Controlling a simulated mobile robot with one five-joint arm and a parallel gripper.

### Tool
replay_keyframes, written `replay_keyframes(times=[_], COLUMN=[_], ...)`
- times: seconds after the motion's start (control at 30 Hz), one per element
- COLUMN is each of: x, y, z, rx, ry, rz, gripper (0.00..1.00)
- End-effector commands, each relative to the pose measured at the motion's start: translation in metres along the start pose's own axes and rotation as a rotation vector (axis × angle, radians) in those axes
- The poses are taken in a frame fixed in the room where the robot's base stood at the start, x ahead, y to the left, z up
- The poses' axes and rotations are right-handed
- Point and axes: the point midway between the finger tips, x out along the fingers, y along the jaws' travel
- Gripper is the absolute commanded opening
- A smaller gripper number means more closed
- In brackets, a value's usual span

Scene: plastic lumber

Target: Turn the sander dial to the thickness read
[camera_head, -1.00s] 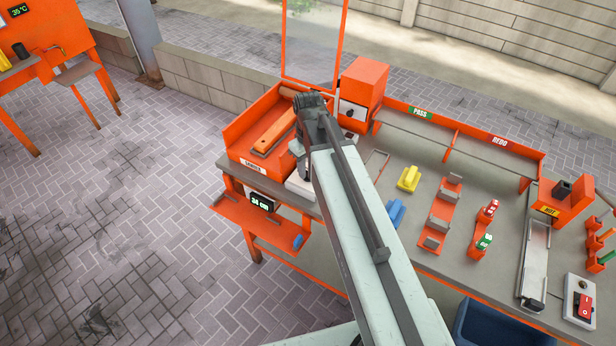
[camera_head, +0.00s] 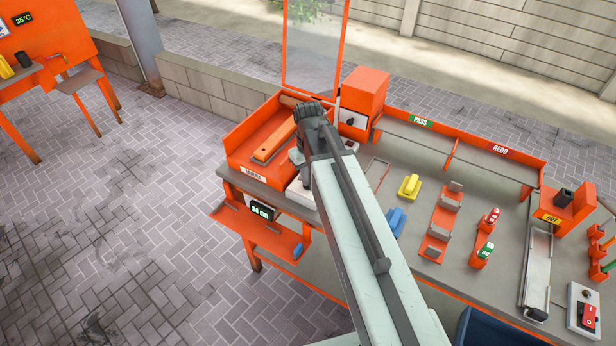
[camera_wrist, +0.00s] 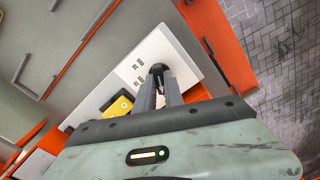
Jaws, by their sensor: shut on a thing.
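In the wrist view, the two fingers of my gripper (camera_wrist: 161,84) are shut on a small dark dial (camera_wrist: 157,68). The dial sits on a white panel (camera_wrist: 150,48) with small square marks. In the head view my arm covers the gripper and dial; only an edge of the white panel (camera_head: 297,195) shows beside the arm. The dial's pointer and setting cannot be made out. A dark display (camera_head: 262,211) on the bench front reads what looks like "34 cm". An orange bar (camera_head: 273,140) lies in the orange tray (camera_head: 228,148) behind the panel.
A tall orange box (camera_head: 366,88) stands behind my arm, near a clear upright screen (camera_head: 314,50). To the right are a yellow block (camera_head: 409,186), a blue piece (camera_head: 395,222) and an orange rack (camera_head: 443,222). In the wrist view a yellow piece (camera_wrist: 117,106) lies near the panel.

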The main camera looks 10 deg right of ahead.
Motion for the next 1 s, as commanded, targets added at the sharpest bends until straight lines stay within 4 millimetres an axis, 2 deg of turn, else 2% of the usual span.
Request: replay_keyframes(times=[0.6, 1.0], x=[0.0002, 0.0002], y=[0.0002, 0.0005], z=[0.0001, 0.0002], rx=[0.488, 0.639], ry=[0.001, 0.000], rz=[-0.001, -0.001], gripper=[0.00, 0.00])
